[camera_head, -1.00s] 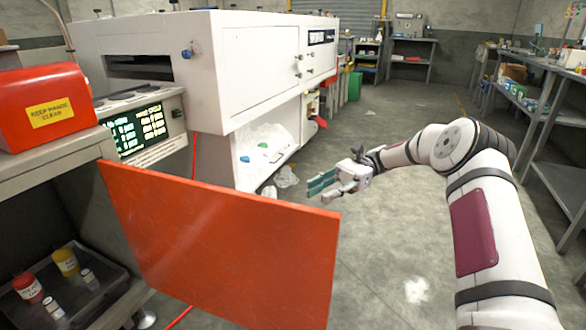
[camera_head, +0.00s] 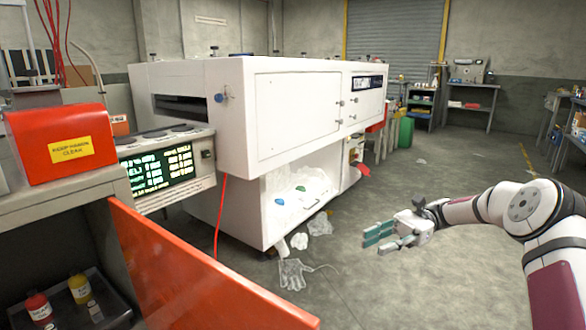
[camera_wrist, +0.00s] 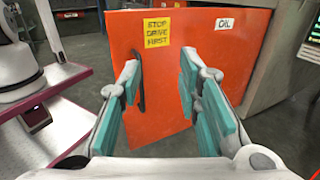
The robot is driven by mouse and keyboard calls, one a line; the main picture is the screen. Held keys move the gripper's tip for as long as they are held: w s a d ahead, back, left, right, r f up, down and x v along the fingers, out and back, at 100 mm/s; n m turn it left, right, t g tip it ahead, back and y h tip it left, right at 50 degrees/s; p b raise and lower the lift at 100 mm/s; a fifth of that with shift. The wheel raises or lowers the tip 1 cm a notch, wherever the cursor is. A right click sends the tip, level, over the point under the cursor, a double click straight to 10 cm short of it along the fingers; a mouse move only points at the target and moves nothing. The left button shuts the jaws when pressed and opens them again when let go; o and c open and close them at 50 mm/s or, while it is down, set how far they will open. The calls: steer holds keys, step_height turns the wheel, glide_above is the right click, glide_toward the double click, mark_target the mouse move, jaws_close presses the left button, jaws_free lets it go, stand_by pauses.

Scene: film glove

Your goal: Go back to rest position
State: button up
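My gripper (camera_head: 390,238) is at the right of the head view, out over the bare floor, with its teal-padded fingers pointing left. In the wrist view my gripper (camera_wrist: 160,100) has its two fingers well apart with nothing between them, so it is open and empty. Beyond the fingers is the orange door (camera_wrist: 163,115) with a dark handle, a yellow "STOP DRIVE FIRST" label and a white "OIL" label. In the head view the orange door (camera_head: 190,275) stands swung open in front of the cabinet. The fingers are apart from the door.
A white machine (camera_head: 295,105) fills the middle, with clear film gloves (camera_head: 292,275) on the floor by it. A red box (camera_head: 62,143) sits on the cabinet, which holds bottles (camera_head: 79,288) in a tray (camera_head: 110,303). Floor (camera_head: 440,285) around my arm is clear.

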steer(key=s+a+r+n+t+h, duration=0.1)
steer(key=s+a+r+n+h, duration=0.3)
steer(key=s, duration=0.5)
steer(key=s+a+r+n+t+h, duration=0.1)
steer(key=s+a+r+h, duration=0.2)
steer(key=s+r+h, duration=0.55)
steer(key=s+d+f+n+t+h, duration=0.1)
steer(key=s+d+f+n+t, duration=0.1)
steer(key=s, duration=0.6)
steer(key=s+d+f+n+t+h, duration=0.1)
steer(key=s+d+f+n+t, duration=0.15)
steer(key=s, duration=0.55)
steer(key=s+d+f+n+t+h, duration=0.1)
steer(key=s+d+f+n+t, duration=0.15)
steer(key=s, duration=0.55)
step_height(320, 180, up, 34)
steer(key=t+p, duration=0.4)
steer(key=p, duration=2.7)
